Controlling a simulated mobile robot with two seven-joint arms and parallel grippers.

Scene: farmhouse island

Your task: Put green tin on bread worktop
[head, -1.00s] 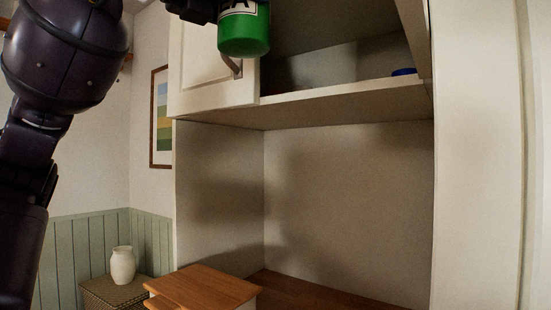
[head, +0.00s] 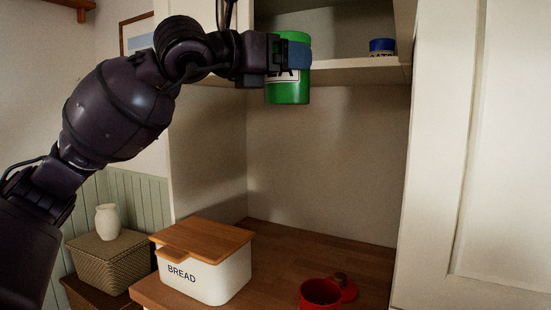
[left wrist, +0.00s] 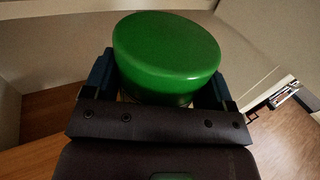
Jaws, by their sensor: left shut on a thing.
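The green tin (head: 289,92), with a white label reading partly "EA", is held upright in my left gripper (head: 290,55). The gripper is shut around the tin's upper part, high above the worktop and in front of the cupboard shelf. In the left wrist view the green tin (left wrist: 168,52) sits between both fingers (left wrist: 165,85), its round green end facing the camera. The bread worktop (head: 325,248) is the wooden surface below, carrying a white bread bin (head: 225,280) with a wooden lid. My right gripper is not in view.
A red pot (head: 318,293) stands at the worktop's front, with a red lid beside it. A blue tin (head: 382,47) is on the shelf (head: 350,70) above. A wicker basket (head: 105,262) bearing a white vase (head: 108,222) stands left. Bare worktop lies right of the bread bin.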

